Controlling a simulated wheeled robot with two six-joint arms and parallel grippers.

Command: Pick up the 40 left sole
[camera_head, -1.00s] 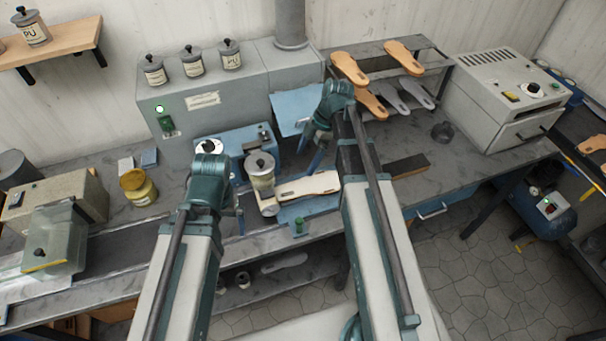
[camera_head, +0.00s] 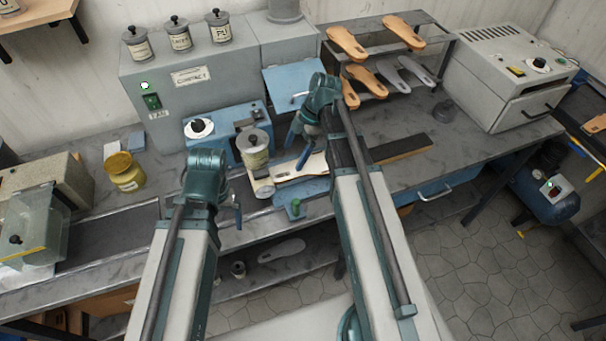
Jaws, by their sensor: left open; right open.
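Tan soles stand on the two-level rack at the back: one top left (camera_head: 347,43), one top right (camera_head: 403,33), one on the lower level (camera_head: 368,80) and one partly behind my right arm (camera_head: 349,93). Two grey soles (camera_head: 390,74) (camera_head: 416,71) lie beside them. I cannot read any size marks, so I cannot tell which is the 40 left sole. My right gripper (camera_head: 297,147) is open above the bench, left of and in front of the rack. My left gripper (camera_head: 238,210) is open near the bench's front edge, far from the rack, and partly hidden by its arm.
A pale sole-shaped piece (camera_head: 300,168) lies by a blue fixture, beside a lidded pot (camera_head: 254,150). A dark bar (camera_head: 400,148) lies in front of the rack. A grey oven (camera_head: 510,75) stands right of it. Another grey sole (camera_head: 282,250) lies on the under-shelf.

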